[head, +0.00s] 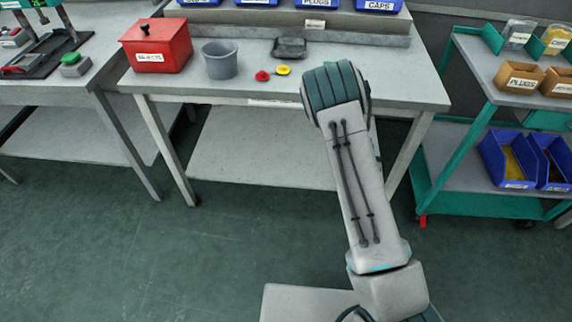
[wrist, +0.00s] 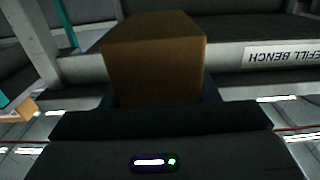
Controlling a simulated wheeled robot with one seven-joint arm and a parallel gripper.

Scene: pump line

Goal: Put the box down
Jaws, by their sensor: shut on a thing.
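A brown box (wrist: 155,62) fills the upper middle of the wrist view. My gripper (wrist: 158,93) is shut on it, with a dark finger showing at each side of its lower part. In the head view my arm hides both the gripper and the held box. The grey bench (head: 400,88) stands in front of me, and my arm reaches over its right part. A label reading "REFILL BENCH" (wrist: 287,57) shows upside down behind the box in the wrist view. I cannot tell whether the box touches any surface.
On the bench are a red lidded box (head: 160,47), a grey cup (head: 219,60), a red cap (head: 262,76), a yellow cap (head: 283,70) and a dark tray (head: 289,47). The bench's right end looks clear. A green cart (head: 480,203) with bins stands right.

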